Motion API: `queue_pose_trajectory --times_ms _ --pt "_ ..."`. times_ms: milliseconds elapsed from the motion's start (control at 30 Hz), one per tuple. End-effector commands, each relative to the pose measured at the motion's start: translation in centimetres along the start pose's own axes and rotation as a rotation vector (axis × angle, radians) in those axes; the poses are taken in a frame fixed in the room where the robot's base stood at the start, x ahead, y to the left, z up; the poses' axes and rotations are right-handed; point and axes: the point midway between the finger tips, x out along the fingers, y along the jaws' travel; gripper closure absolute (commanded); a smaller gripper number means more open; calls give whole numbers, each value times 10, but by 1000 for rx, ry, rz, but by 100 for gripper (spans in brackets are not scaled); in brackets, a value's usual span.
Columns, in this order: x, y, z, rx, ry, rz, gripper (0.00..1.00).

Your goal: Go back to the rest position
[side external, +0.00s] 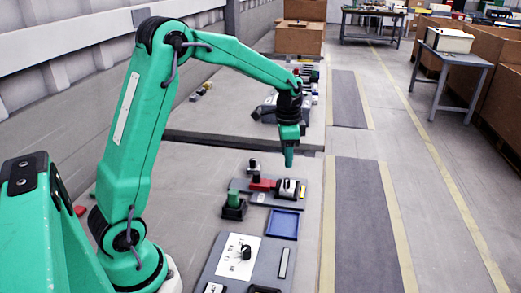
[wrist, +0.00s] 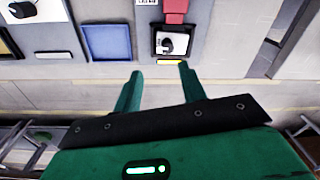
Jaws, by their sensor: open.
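My green arm reaches out over the work table. My gripper (side external: 288,158) points down above the station in the side view, with nothing seen in it. In the wrist view its two green fingers (wrist: 161,72) stand apart, with an empty gap between them. Beyond the fingertips is a white device with a black knob (wrist: 170,43), which also shows below the gripper in the side view (side external: 289,187). The fingers look clear of it. No screwdriver can be made out.
A blue tray (side external: 283,224) lies on the grey panel, with a red block (side external: 262,184) and a green-and-black part (side external: 234,206) nearby. A white plate with a black knob (side external: 238,260) is closer. Cardboard boxes (side external: 299,38) stand behind. The wall is at left.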

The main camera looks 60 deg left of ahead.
Motion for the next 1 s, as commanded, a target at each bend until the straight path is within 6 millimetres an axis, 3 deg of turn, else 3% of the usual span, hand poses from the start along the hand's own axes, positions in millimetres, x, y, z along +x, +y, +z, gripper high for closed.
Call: queue_pose_trajectory --times_ms 200,500,1000 --pt "-40 28 15 -70 52 -39 59" --pt "-83 71 42 -178 134 -82 59" --pt "-120 140 101 -356 287 -121 59"
